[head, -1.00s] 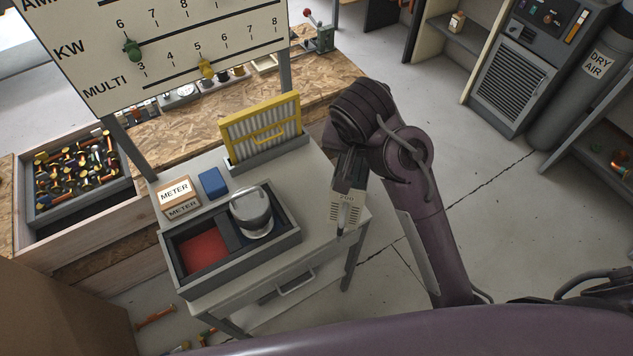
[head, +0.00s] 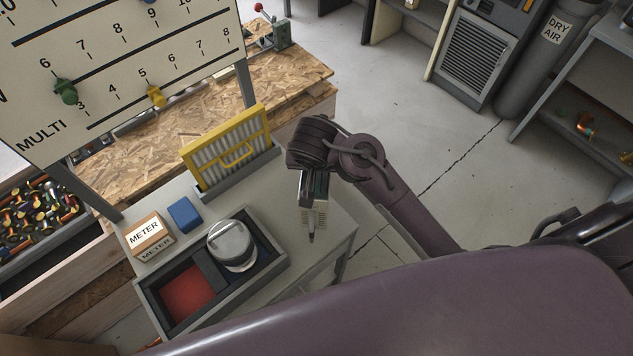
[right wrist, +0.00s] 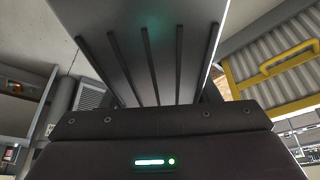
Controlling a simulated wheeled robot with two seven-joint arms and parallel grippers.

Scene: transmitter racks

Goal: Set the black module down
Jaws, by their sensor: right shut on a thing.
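The black module (head: 314,216) hangs from my right gripper (head: 314,190) in the head view. Its upper part is dark, and its lower part shows pale slotted sides and a narrow dark tip. It is over the right end of the grey cart top (head: 338,222), right of the two-part tray. I cannot tell whether its tip touches the cart. In the right wrist view a dark grey ribbed face of the module (right wrist: 160,65) fills the upper middle, with a faint teal glow. My right gripper is shut on it. My left gripper is out of view.
The tray (head: 276,272) has a red compartment and a blue one holding a round metal-topped part (head: 232,243). A METER box (head: 146,236), blue block (head: 184,214) and yellow-framed filter (head: 228,152) stand behind. Bare cart top lies around the module.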

